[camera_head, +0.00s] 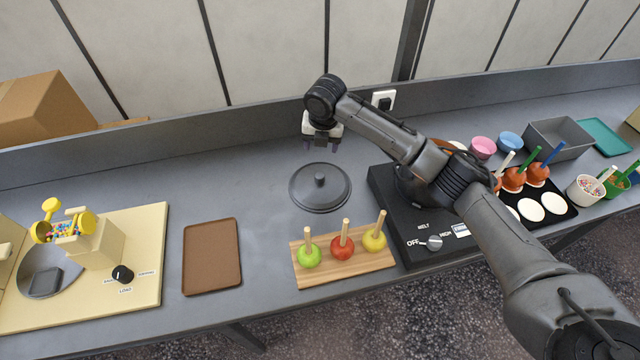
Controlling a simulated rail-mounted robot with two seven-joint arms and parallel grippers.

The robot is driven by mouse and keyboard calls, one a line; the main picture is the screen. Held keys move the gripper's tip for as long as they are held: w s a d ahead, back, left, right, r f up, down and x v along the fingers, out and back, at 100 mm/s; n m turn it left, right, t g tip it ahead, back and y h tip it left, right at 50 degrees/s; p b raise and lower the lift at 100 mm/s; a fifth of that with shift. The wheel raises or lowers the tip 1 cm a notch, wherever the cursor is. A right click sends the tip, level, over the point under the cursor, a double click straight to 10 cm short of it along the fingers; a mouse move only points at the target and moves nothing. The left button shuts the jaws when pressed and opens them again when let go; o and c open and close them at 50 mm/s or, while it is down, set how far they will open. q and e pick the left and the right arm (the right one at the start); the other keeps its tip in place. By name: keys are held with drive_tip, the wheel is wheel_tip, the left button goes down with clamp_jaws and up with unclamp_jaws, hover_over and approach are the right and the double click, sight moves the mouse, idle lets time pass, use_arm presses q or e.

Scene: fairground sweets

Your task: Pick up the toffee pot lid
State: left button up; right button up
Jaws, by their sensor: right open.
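The toffee pot lid (320,194) is a round dark grey disc with a short upright knob in its middle. It lies flat on the grey counter, behind the wooden board of apples. My right gripper (321,146) is open and empty. It points down just behind the lid's knob in the picture, above and apart from the lid. My right arm reaches across from the lower right and hides part of the black stove (390,205). My left gripper is not in view.
A wooden board (345,269) with three stick apples stands in front of the lid. A brown tray (212,262) and a cream machine (85,250) are to the left. A black mat (560,205) with toffee apples and white discs is at right. Counter left of the lid is clear.

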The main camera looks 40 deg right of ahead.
drive_tip(key=n, duration=0.5)
drive_tip(key=n+b, duration=0.1)
hover_over(320, 175)
wheel_tip(320, 175, down, 8)
drive_tip(key=shift+s+a, duration=0.1)
drive_tip(key=shift+s, duration=0.05)
drive_tip(key=shift+f, duration=0.5)
wheel_tip(320, 175, down, 4)
drive_tip(key=shift+f+b, duration=0.1)
drive_tip(key=shift+b, duration=0.5)
drive_tip(key=shift+f, duration=0.5)
drive_tip(key=shift+r, duration=0.1)
drive_tip(key=c, duration=1.1)
